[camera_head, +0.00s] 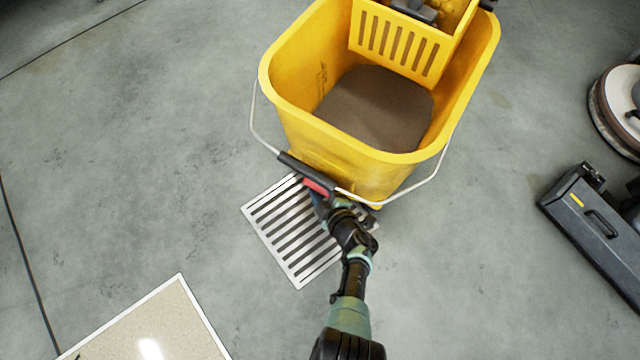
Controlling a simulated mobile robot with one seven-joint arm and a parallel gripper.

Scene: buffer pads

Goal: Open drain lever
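A yellow mop bucket (285,105) with dark brown water (375,108) stands upright on the floor in the head view. A red part (316,187), which may be the drain lever, shows at the bucket's lower front, beside the dark grip (303,172) of the wire handle. My gripper (322,195) is right at this red part, over the floor grate. Its fingers are small and partly hidden, so I cannot tell whether they are open or shut, or whether they touch the red part. The spout under the bucket is not visible.
A metal floor grate (274,232) lies under my arm at the bucket's front. A pale framed panel (150,325) is at the lower left. A black machine head (590,225) and a round pad (618,105) are at the right. The left floor is clear.

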